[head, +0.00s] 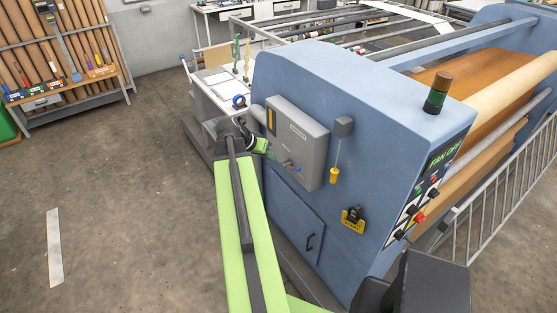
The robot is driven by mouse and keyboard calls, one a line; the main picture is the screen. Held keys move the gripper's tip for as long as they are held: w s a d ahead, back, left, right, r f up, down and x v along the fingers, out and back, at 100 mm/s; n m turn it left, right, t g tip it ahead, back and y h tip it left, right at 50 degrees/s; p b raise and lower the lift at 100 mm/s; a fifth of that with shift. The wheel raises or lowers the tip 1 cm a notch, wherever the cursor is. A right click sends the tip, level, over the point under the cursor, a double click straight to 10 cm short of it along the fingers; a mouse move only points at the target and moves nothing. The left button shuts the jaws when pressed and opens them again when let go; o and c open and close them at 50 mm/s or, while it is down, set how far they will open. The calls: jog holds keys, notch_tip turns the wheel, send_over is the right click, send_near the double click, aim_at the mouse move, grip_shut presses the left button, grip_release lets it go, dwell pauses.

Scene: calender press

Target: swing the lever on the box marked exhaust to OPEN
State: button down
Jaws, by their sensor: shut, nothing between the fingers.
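A grey box (303,135) is fixed to the blue end face of the press, with a pale label too small to read. A small blue-tipped part (298,170) shows low on its front; I cannot make out a lever or its setting. My gripper (272,154) is shut and empty at the lower left of this box, close to its front; whether it touches is unclear. To the right is a smaller grey box (343,126) with a thin rod hanging down to a yellow grip (334,176). I cannot read which box is marked exhaust.
The blue press housing (370,90) carries a control panel (432,185) with a green "FAN OFF" display and a dark beacon (437,92) on top. A yellow-and-black part (353,219) sits lower on the face. A railing (500,175) stands right. Floor at left is mostly clear, with a pale strip (55,248).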

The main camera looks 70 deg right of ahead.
jog(key=b, duration=0.6)
send_near(293, 168)
notch_tip(293, 168, down, 3)
jog(key=d, duration=0.1)
jog(key=s+d+f+b, duration=0.1)
jog(key=s+d+f, duration=0.1)
jog(key=shift+d, duration=0.3)
jog(key=shift+a, duration=0.1)
